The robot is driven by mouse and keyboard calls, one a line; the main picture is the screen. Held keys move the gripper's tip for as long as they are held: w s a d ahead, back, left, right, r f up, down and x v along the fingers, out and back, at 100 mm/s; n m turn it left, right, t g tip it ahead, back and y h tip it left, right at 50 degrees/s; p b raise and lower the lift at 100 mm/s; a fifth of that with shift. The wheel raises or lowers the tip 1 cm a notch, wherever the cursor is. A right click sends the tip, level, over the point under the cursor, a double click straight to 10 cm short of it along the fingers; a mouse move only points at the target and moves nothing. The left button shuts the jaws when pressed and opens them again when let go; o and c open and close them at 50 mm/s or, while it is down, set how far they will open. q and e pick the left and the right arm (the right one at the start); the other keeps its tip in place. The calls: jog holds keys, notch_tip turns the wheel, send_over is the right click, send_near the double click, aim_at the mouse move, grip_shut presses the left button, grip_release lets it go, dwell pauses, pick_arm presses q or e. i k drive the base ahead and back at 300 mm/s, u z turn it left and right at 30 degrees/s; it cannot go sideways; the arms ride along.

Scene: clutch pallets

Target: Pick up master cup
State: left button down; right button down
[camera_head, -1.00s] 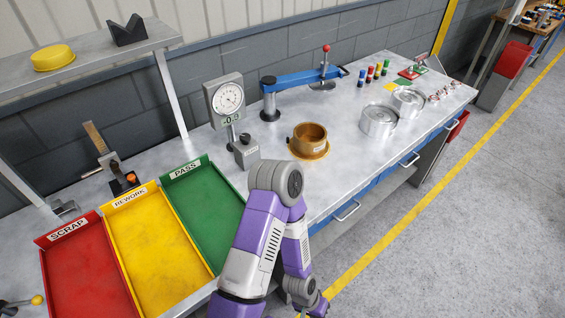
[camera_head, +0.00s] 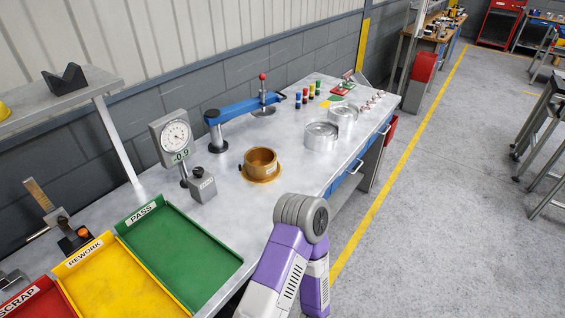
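A brass-coloured cup (camera_head: 262,159), which looks like the master cup, stands upright on a round brass base (camera_head: 262,176) in the middle of the workbench (camera_head: 228,204). It has a small light label on its side. Nothing is holding it. One of my purple and grey arms rises from the bottom of the view, to the right of the cup and apart from it. Neither of my grippers is in view.
A dial gauge stand (camera_head: 176,140) and a grey block (camera_head: 202,187) stand left of the cup. A blue lever arm (camera_head: 240,108) is behind it. Two silver cups (camera_head: 321,136) (camera_head: 343,115) stand to its right. A green PASS tray (camera_head: 185,265) and yellow REWORK tray (camera_head: 115,285) are front left.

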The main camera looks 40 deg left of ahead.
aim_at(261, 163)
jog(key=u, duration=5.9)
jog(key=k, duration=2.9)
jog(key=z, duration=1.55)
